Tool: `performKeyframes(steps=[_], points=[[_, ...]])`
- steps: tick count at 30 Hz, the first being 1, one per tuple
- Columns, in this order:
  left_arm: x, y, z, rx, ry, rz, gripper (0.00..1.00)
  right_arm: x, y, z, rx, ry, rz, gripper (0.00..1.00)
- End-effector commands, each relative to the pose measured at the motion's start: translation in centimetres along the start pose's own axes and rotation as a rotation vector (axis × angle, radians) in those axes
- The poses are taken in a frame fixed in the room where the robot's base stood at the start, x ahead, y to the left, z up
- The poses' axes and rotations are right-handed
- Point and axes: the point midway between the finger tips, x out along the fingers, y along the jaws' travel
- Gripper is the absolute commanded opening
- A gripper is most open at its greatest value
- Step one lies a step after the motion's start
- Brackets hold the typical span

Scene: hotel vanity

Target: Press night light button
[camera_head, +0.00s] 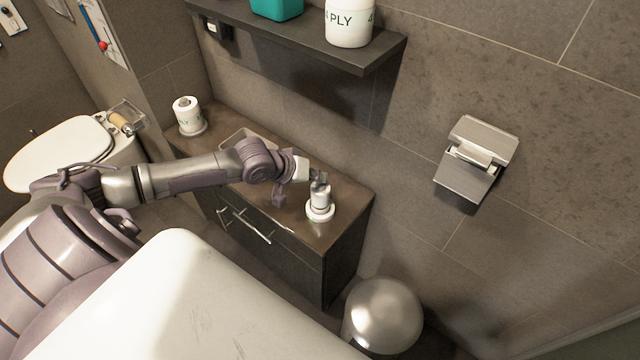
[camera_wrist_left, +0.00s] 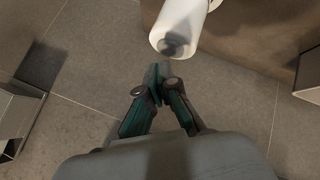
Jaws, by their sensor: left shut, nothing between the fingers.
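The night light appears to be the small white cylinder (camera_head: 320,211) standing upright on a round base at the right end of the dark vanity top. My left gripper (camera_head: 319,179) is shut and empty, right at the top of this cylinder in the head view. In the left wrist view the white cylinder (camera_wrist_left: 183,22) shows at the top with a dark round spot (camera_wrist_left: 174,46) on its near end. The shut fingertips (camera_wrist_left: 162,70) are close below that spot. I cannot tell whether they touch it. My right gripper is not in view.
The dark vanity (camera_head: 345,207) holds a toilet roll on a stand (camera_head: 187,117) at its left end and a shallow tray (camera_head: 235,137). A wall shelf (camera_head: 370,58) hangs above. A rounded metal bin (camera_head: 385,315) stands below right. A metal paper holder (camera_head: 476,160) is on the wall.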

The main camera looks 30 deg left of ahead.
Motion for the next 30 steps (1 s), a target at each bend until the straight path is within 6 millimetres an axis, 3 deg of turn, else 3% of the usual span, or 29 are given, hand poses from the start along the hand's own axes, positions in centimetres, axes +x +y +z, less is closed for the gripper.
performKeyframes(steps=[30], points=[[0.61, -0.46, 0.46, 0.001, 0.000, 0.000, 0.00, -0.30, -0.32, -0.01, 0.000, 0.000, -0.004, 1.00]])
